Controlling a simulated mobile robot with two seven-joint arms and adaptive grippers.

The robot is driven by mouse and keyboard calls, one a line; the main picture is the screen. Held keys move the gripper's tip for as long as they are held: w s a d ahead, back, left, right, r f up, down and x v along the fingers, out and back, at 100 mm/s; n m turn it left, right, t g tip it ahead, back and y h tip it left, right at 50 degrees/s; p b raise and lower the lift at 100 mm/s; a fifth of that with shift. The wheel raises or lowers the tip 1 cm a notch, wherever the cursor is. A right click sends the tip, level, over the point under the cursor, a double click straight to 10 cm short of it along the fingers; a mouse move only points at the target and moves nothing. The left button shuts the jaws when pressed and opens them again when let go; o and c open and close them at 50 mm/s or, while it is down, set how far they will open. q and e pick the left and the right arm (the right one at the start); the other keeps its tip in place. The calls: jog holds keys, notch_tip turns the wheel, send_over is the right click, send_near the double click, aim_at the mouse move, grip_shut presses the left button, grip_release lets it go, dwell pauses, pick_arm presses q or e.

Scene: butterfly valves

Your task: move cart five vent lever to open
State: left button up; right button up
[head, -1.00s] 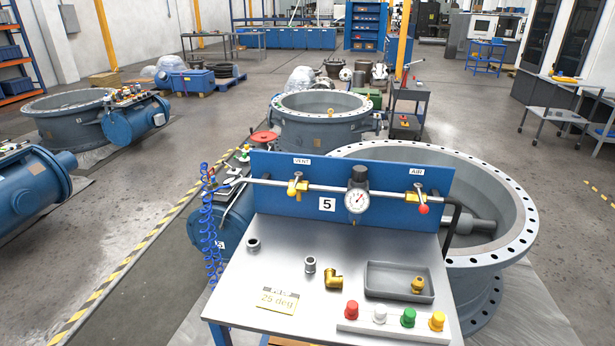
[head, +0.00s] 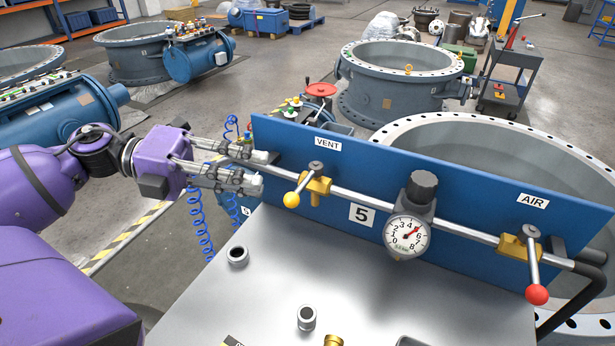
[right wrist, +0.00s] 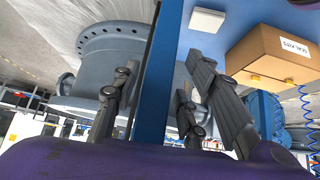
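The vent lever (head: 304,184) is a short metal handle with a yellow ball end on a brass valve, under the VENT label on the cart five panel (head: 450,190). It points down and left, across the pipe (head: 360,198). My left gripper (head: 262,171) comes in from the left at the panel's left end. Its two fingers are apart with nothing between them, just left of the yellow ball and not visibly touching the lever. My right gripper (right wrist: 160,85) shows only in the right wrist view; its fingers are spread, with a blue post behind them.
A gauge (head: 407,236) and the red-balled air lever (head: 535,268) are farther right on the pipe. Loose fittings (head: 307,318) lie on the metal cart top (head: 240,300). A blue coiled hose (head: 198,220) hangs at left. A cardboard box (right wrist: 270,58) shows in the right wrist view.

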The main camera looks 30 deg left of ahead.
aim_at(296, 190)
pick_arm(q)
jog(key=x, duration=0.7)
jog(key=c, duration=0.6)
jog(key=shift+f, duration=0.15)
grip_shut()
jog(key=shift+s+d, duration=0.1)
pick_arm(e)
jog(key=shift+s+d+f, duration=0.2)
jog(key=shift+s+f, duration=0.1)
jog(key=shift+s, duration=0.45)
